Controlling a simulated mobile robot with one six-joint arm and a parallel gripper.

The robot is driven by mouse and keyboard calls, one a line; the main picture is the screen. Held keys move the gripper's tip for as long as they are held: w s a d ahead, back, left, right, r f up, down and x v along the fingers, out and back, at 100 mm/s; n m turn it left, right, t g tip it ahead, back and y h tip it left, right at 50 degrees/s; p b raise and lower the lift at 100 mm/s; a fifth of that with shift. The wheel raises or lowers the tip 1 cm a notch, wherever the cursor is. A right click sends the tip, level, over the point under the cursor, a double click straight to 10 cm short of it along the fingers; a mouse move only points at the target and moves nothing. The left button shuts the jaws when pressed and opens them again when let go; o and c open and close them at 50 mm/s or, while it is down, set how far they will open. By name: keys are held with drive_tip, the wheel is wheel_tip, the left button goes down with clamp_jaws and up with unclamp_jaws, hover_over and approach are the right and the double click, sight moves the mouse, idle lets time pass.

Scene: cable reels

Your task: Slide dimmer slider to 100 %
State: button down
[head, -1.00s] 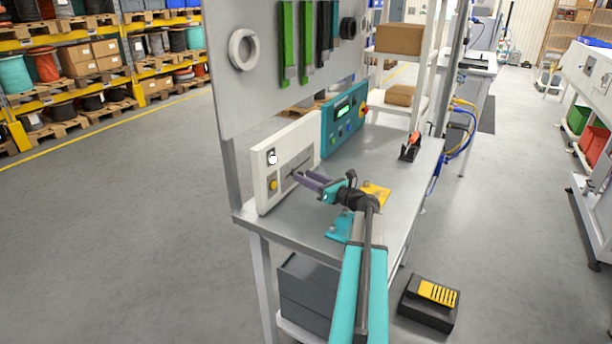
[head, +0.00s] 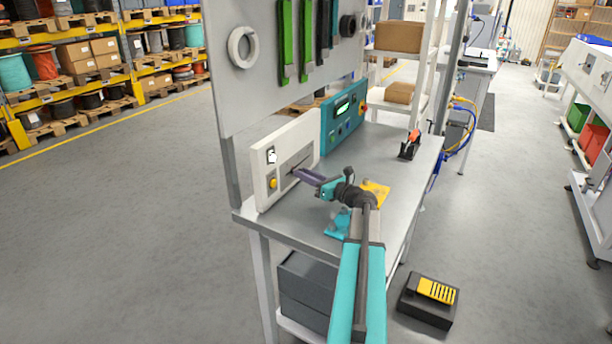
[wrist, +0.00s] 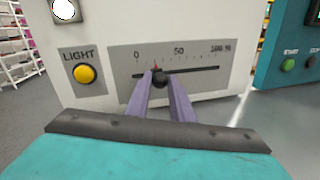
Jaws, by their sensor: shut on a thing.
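The dimmer slider is a dark round knob (wrist: 158,80) with a small red pointer, on a horizontal slot in a grey scale plate (wrist: 200,60) marked 0, 50 and 100 %. The pointer stands between 0 and 50, roughly a quarter of the way along. The plate is on a white upright panel (head: 304,137) on the bench. My gripper (head: 297,172) reaches in from the right in the head view. In the wrist view its two purple fingers (wrist: 160,76) are shut on the knob, one on each side. The fingers hide the knob in the head view.
A teal control box (head: 343,118) stands just beyond the panel's right end. A yellow and teal fixture (head: 375,192) is on the bench near my wrist. The slot to the knob's right is clear.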

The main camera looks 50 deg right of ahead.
drive_tip(key=shift+w+d, duration=0.5)
drive_tip(key=shift+d, duration=1.4)
drive_tip(key=shift+w+d, duration=0.45)
drive_tip(key=shift+d, duration=1.5)
drive_tip(key=shift+w+d, duration=0.5)
drive_tip(key=shift+d, duration=1.4)
drive_tip(key=shift+d+r, duration=0.1)
drive_tip(key=shift+d, duration=0.15)
drive_tip(key=c, duration=1.5)
unclamp_jaws()
drive_tip(key=shift+c, duration=0.2)
drive_tip(key=shift+s, duration=0.85)
drive_tip(key=s+b, duration=0.1)
drive_tip(key=s, duration=0.3)
drive_tip(key=s+b, duration=0.1)
drive_tip(key=s, duration=0.3)
drive_tip(key=s+b, duration=0.1)
drive_tip(key=s, duration=0.3)
drive_tip(key=shift+d, duration=0.3)
